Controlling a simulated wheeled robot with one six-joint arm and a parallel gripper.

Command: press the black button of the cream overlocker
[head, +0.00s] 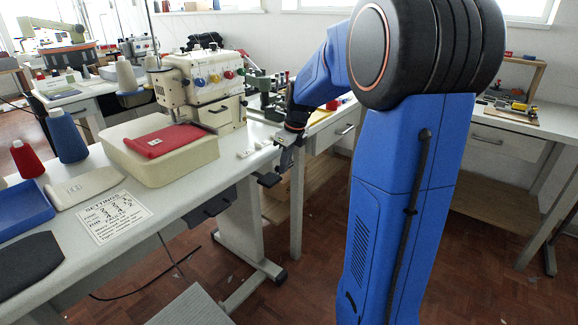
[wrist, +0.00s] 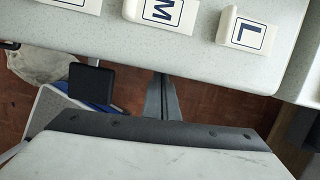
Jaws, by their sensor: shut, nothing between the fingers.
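The cream overlocker (head: 205,88) stands at the back of the pale table, with blue, red, yellow and green dials on its front. I cannot make out its black button in either view. My gripper (head: 284,141) is shut and empty, low at the table's right end, to the right of the overlocker and apart from it. The overlocker does not show in the wrist view.
Small white blocks (head: 246,153) lie near the gripper; the wrist view shows lettered ones, M (wrist: 163,14) and L (wrist: 246,33). A cream box (head: 185,165) bears red cloth (head: 154,141). Blue (head: 67,137) and red (head: 26,160) cones stand left.

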